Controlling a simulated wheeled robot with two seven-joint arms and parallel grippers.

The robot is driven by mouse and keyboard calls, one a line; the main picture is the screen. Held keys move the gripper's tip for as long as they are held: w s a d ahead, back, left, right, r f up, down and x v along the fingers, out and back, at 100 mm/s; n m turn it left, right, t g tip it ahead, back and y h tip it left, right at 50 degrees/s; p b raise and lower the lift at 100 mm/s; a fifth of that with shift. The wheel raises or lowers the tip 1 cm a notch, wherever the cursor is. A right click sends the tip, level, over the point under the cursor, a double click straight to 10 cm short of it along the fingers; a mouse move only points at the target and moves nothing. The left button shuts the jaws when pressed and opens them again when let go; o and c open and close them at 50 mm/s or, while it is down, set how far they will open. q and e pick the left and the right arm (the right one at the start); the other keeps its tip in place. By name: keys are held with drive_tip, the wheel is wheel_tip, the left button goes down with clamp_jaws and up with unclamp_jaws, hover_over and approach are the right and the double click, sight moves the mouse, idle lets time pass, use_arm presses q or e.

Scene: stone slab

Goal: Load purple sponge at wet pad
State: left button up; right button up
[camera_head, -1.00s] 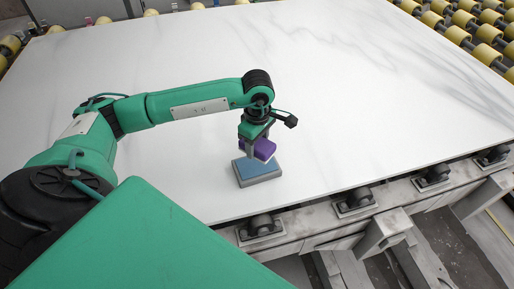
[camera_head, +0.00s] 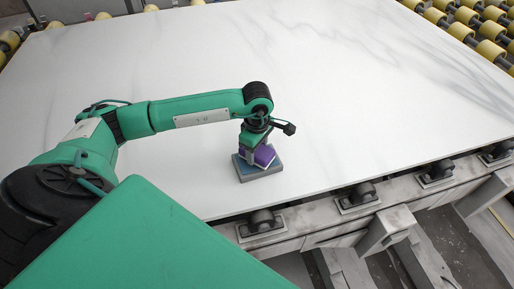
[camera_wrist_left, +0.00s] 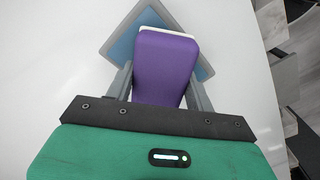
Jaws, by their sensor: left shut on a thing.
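The purple sponge (camera_head: 264,156) has a white layer along its far end in the left wrist view (camera_wrist_left: 165,65). My left gripper (camera_head: 255,151) is shut on it; its grey fingers flank the sponge in the left wrist view (camera_wrist_left: 158,85). The wet pad is a blue surface in a grey tray (camera_head: 259,174), lying on the slab near its front edge. The sponge is over the pad, turned at an angle to it, and looks to be on or very close to its surface. It covers the middle of the pad. My right gripper is out of view.
The white stone slab (camera_head: 330,90) is wide and clear around the pad. Its front edge lies just beyond the tray, with black rollers (camera_head: 262,221) on a metal frame (camera_head: 310,225) below. Yellow rollers (camera_head: 490,50) stand at the far right.

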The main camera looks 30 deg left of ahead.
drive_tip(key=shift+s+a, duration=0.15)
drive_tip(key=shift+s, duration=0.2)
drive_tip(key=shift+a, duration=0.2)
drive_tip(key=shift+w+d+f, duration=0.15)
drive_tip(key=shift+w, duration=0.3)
use_arm(q)
drive_tip(key=shift+f+b, duration=0.45)
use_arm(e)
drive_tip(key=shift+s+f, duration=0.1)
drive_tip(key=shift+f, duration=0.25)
use_arm(q)
drive_tip(key=shift+s+f+b, duration=0.1)
drive_tip(key=shift+f+b, duration=0.05)
drive_tip(key=shift+b, duration=0.3)
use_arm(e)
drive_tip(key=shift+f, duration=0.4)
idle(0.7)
use_arm(q)
drive_tip(key=shift+r+p, duration=1.6)
drive_tip(key=shift+r, duration=2)
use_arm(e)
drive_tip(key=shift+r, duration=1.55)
